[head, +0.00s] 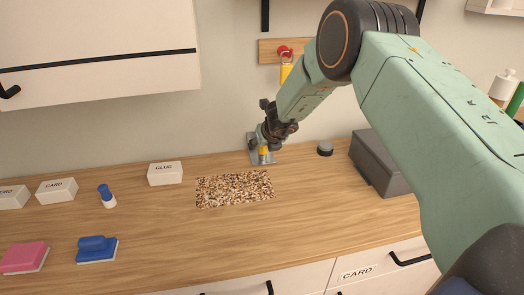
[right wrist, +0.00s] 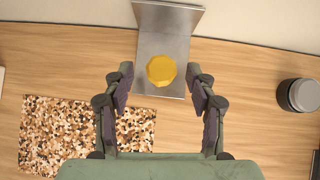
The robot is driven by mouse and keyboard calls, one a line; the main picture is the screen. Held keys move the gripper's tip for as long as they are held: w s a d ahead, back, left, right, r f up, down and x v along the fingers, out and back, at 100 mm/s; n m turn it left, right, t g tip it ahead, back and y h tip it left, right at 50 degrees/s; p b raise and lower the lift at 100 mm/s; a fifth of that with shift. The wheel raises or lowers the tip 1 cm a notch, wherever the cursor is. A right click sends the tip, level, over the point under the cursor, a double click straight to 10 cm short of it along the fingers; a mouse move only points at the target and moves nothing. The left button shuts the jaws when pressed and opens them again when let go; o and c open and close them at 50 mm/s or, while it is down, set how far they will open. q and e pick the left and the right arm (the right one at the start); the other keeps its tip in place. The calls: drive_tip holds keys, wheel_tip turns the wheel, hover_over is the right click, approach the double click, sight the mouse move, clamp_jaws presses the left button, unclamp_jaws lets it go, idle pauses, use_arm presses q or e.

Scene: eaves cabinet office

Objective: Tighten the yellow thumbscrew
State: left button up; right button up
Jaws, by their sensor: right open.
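The yellow thumbscrew (right wrist: 161,70) sits on a grey metal bracket (right wrist: 165,45) at the back of the wooden counter. In the head view the thumbscrew (head: 264,151) shows just below my right gripper (head: 268,135), with the bracket (head: 254,155) behind it. In the right wrist view my right gripper (right wrist: 160,82) is open, with one finger on each side of the thumbscrew and a gap on both sides. The fingers do not touch it. My left gripper is not in view.
A speckled mat (head: 235,188) lies in front of the bracket. A dark round-topped pot (head: 325,149) and a grey box (head: 378,165) stand to the right. White labelled boxes (head: 165,174) and a blue-handled stamp (head: 107,196) are left. An upper cabinet (head: 95,50) overhangs the left side.

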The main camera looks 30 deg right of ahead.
drive_tip(key=n+y+p, duration=0.1)
drive_tip(key=p, duration=0.1)
drive_tip(key=r+n+y+p, duration=0.1)
drive_tip(key=p, duration=0.1)
drive_tip(key=shift+s+d+n, duration=0.15)
drive_tip(key=shift+d+n, duration=0.15)
drive_tip(key=shift+n, duration=0.1)
drive_tip(key=n+p, duration=0.1)
drive_tip(key=y+p, duration=0.1)
drive_tip(key=shift+d+f+n+p, duration=0.15)
drive_tip(key=shift+d+n+p, duration=0.05)
drive_tip(key=shift+n+p, duration=0.2)
drive_tip(key=shift+d+f+n+y, duration=0.1)
drive_tip(key=shift+n+y, duration=0.3)
drive_tip(key=shift+n, duration=0.1)
drive_tip(key=shift+f+n+y+b, duration=0.1)
drive_tip(key=shift+n+y+b, duration=0.2)
drive_tip(key=shift+s+n+g+y, duration=0.1)
drive_tip(key=shift+n+g+y, duration=0.2)
drive_tip(key=shift+n, duration=0.1)
